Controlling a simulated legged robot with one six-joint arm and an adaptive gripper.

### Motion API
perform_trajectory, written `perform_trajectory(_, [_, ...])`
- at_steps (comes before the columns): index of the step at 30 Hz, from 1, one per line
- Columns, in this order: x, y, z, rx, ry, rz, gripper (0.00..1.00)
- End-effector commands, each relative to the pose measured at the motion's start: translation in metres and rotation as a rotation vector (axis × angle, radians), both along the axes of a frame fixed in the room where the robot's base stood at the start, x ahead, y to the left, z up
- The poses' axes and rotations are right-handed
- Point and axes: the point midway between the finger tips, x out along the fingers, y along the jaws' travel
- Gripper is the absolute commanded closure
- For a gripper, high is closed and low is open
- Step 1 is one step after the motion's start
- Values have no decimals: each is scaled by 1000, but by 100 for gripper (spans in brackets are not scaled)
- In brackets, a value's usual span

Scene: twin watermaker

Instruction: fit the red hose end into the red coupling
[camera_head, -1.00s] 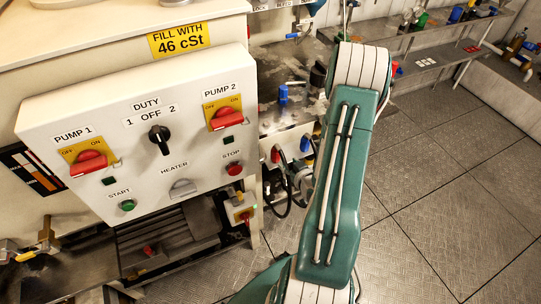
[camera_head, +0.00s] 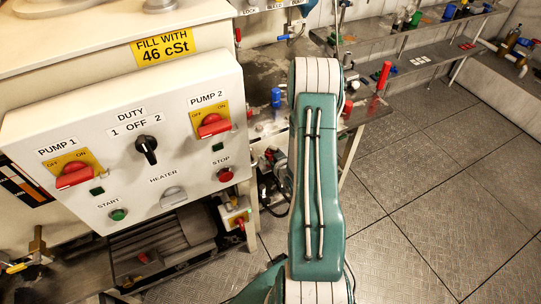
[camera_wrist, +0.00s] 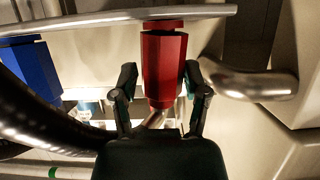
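In the wrist view a red hexagonal piece (camera_wrist: 164,65) stands under a grey metal bar, with a metal tube at its lower end. I cannot tell whether it is the hose end or the coupling. My gripper (camera_wrist: 161,75) has its dark fingers spread on either side of this piece, with narrow gaps showing; the depth between them is unclear. In the head view my arm hides the gripper. An upright red cylinder (camera_head: 384,75) stands at the bench edge right of my arm.
A blue fitting (camera_wrist: 32,70) and a dark ribbed hose (camera_wrist: 45,115) are left in the wrist view. A bent metal pipe (camera_wrist: 250,83) lies close right of the fingers. The control panel (camera_head: 125,145) stands left of my arm; open floor (camera_head: 430,190) lies right.

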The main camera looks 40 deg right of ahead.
Motion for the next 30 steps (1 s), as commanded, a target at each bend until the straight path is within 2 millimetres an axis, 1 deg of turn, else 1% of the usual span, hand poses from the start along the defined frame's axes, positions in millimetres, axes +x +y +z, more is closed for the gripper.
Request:
perform_trajectory(1, [0, 0, 0, 0, 0, -1, 55])
perform_trajectory(2, [0, 1, 1, -1, 0, -1, 68])
perform_trajectory(3, [0, 1, 1, -2, 0, -1, 86])
perform_trajectory(4, [0, 1, 1, -2, 0, -1, 99])
perform_trajectory(16, [0, 0, 0, 0, 0, 0, 100])
perform_trajectory(20, [0, 0, 4, 0, 0, 0, 100])
perform_trajectory(23, [0, -1, 12, -2, -2, -1, 100])
perform_trajectory(28, [0, -1, 34, -3, -3, -1, 100])
perform_trajectory(30, [-11, -6, 45, -2, -3, -6, 100])
